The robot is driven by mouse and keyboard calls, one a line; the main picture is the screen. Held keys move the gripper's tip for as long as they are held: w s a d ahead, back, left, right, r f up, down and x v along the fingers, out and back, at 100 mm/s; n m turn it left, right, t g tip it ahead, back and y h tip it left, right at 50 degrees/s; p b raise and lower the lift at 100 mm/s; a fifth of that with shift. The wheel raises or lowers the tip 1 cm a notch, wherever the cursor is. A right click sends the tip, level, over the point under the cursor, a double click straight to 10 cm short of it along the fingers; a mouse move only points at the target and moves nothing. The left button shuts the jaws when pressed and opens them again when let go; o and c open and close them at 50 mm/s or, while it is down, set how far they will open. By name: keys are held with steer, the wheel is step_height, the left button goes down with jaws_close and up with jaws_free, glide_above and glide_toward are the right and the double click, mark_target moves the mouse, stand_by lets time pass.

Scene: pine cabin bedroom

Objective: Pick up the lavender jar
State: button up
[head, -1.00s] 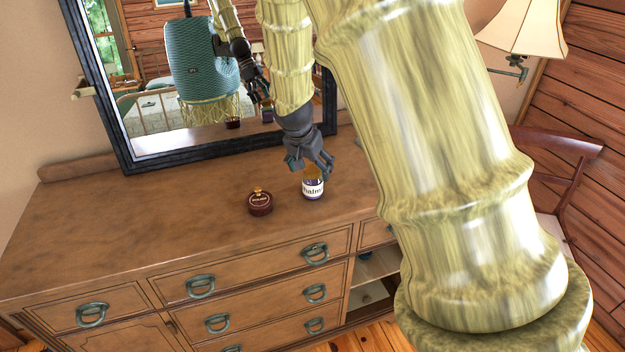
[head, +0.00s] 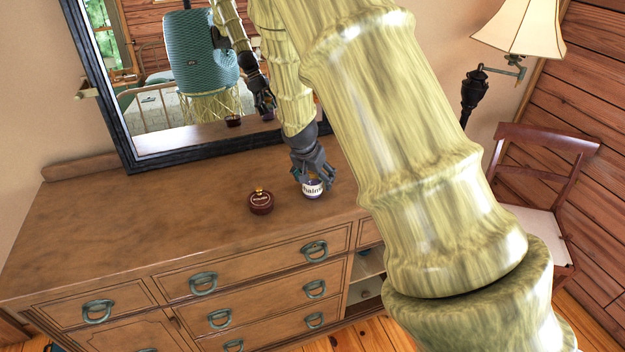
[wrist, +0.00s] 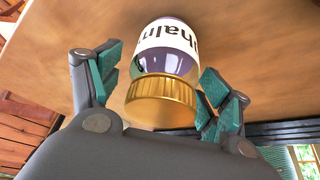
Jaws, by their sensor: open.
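The lavender jar (head: 313,188) stands upright on the wooden dresser top, with a white label and a purple band. In the wrist view the jar (wrist: 168,62) shows its gold ribbed lid nearest the camera and part of a label. My gripper (head: 312,178) comes down over the jar from above and hides its lid in the head view. In the wrist view my gripper (wrist: 160,92) is open, with a green-padded finger on each side of the lid. A small gap shows on the left side; on the right the pads are very near the jar, and I cannot tell whether they touch.
A dark red round pot (head: 261,203) with a gold knob stands just left of the jar on the dresser (head: 150,215). A black-framed mirror (head: 125,150) stands behind. A lamp (head: 520,28) and a chair (head: 545,190) are at the right. The dresser's left side is clear.

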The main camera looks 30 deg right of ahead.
steer(key=c, duration=1.2)
steer(key=shift+c, duration=0.2)
steer(key=shift+r+b, duration=1)
steer(key=shift+r, duration=0.7)
steer(key=s+a+r+b, duration=0.1)
steer(key=s+a+b, duration=0.3)
steer(key=s+a, duration=0.5)
steer(key=s, duration=0.3)
steer(key=shift+s+a+r, duration=0.3)
steer(key=shift+s, duration=0.1)
